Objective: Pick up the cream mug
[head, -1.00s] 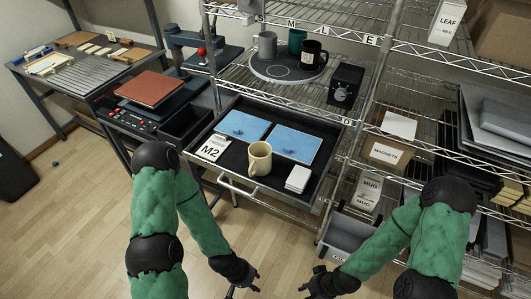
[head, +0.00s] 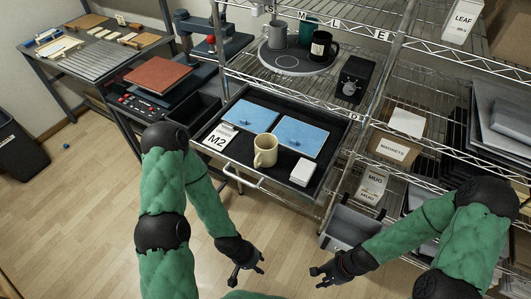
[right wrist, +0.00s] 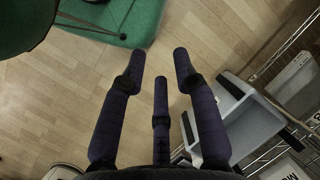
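The cream mug (head: 265,152) stands upright in the pulled-out drawer (head: 222,161) near its front edge, handle toward me. My left gripper (head: 249,274) hangs below and in front of the drawer, apart from the mug, with its fingers spread and empty. My right gripper (head: 318,272) is to its right, also below the drawer and apart from the mug. In the right wrist view the fingers of my right gripper (right wrist: 160,70) are spread with nothing between them, above the floor.
Two blue sheets (head: 275,130), an M2 card (head: 218,136) and a white block (head: 302,172) lie in the drawer. Above it, a grey mug (head: 277,36), a teal mug (head: 308,31) and a black mug (head: 322,47) stand on a round tray (head: 290,62). A grey bin (head: 350,228) sits lower right.

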